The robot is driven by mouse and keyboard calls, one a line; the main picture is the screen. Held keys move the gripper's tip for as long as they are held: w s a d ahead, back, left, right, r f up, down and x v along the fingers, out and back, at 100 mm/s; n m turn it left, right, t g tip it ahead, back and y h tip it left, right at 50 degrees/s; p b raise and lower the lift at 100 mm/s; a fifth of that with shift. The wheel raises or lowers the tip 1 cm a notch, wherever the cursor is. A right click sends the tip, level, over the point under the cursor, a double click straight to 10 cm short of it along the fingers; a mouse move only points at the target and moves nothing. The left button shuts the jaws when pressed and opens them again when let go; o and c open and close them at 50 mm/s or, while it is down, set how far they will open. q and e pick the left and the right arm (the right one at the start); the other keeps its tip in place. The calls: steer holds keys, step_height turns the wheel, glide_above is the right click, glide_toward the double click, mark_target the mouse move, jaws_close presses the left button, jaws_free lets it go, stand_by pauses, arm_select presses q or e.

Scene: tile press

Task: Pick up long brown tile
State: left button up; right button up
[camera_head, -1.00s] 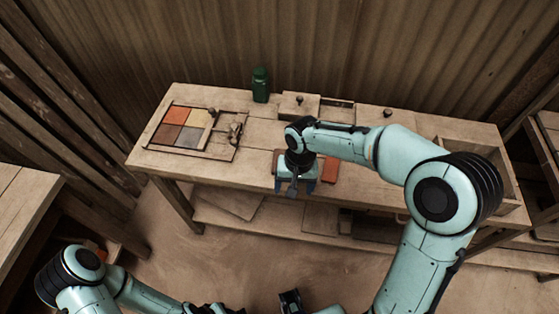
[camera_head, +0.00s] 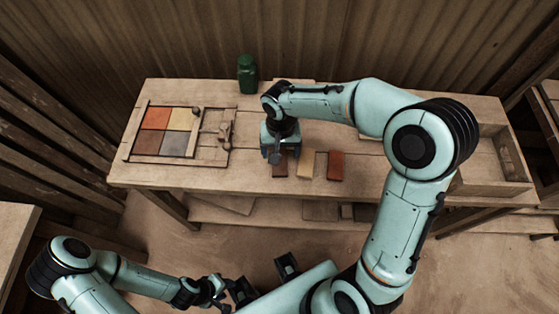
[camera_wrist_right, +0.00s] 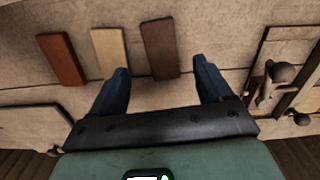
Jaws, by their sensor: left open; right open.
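The long brown tile (camera_head: 280,168) lies near the front edge of the workbench, partly hidden by my right gripper in the head view. In the right wrist view the brown tile (camera_wrist_right: 159,48) lies just beyond the fingertips, lined up with the gap between them. My right gripper (camera_wrist_right: 161,66) is open and empty. In the head view the right gripper (camera_head: 274,155) hangs over the back part of the brown tile; its height above it is hard to tell. My left gripper (camera_head: 264,279) is open and empty, low at the bottom of the head view, away from the bench.
A tan tile (camera_head: 306,164) and a red tile (camera_head: 336,165) lie beside the brown one. A wooden frame (camera_head: 128,140) with several coloured square tiles is on the bench's left. A green bottle (camera_head: 247,74) stands at the back. An open wooden box (camera_head: 490,188) is at the right.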

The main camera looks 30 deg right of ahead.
mark_target(281, 171)
steer(key=shift+a+f, duration=0.1)
steer(key=shift+f, duration=3.05)
steer(key=c, duration=1.2)
